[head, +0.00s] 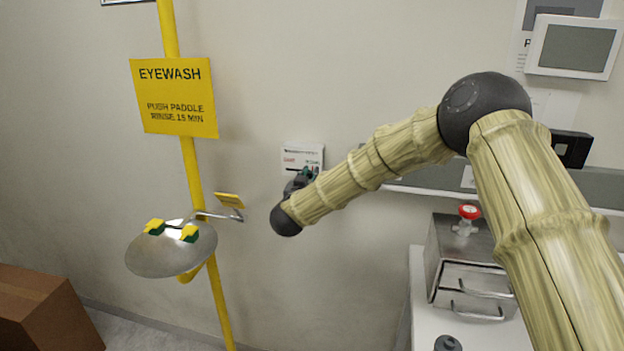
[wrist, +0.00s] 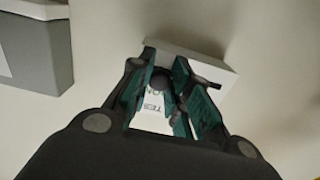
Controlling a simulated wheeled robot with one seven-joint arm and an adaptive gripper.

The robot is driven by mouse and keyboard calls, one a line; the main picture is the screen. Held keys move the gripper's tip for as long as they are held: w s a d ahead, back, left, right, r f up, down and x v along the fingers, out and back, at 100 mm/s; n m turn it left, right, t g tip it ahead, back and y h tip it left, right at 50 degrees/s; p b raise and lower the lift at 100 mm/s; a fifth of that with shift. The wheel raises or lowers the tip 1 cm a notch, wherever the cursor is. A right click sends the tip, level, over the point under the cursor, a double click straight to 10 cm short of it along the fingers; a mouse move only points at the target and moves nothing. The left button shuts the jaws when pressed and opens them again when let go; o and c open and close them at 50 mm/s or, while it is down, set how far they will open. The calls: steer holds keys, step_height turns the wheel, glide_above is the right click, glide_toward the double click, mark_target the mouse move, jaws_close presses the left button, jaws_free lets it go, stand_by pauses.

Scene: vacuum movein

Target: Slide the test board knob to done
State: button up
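The test board (head: 303,154) is a small white panel on the wall, with a red label at left and a green one at right, too small to read. In the wrist view the board (wrist: 213,80) lies beyond my gripper, with part of its dark lettering showing between the fingers. A dark rounded knob (wrist: 160,79) shows between the green finger pads. My gripper (wrist: 166,66) is open around it, and I cannot tell whether either pad touches it. In the head view my gripper (head: 306,174) is at the board's lower right and hides the knob.
A yellow eyewash pole (head: 192,170) with a metal bowl (head: 165,252) stands left of the board. A counter at right holds a metal box (head: 462,262) with a red valve knob (head: 468,212). A cardboard box (head: 45,310) is at lower left. The wall below the board is clear.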

steer(key=o, duration=0.5)
steer(key=shift+d, duration=0.35)
steer(key=shift+c, duration=0.2)
steer(key=shift+a, duration=0.15)
steer(key=shift+s+a, duration=0.1)
steer(key=shift+s, duration=0.05)
steer(key=s+a, duration=0.1)
steer(key=s, duration=1)
steer(key=shift+s+a, duration=0.3)
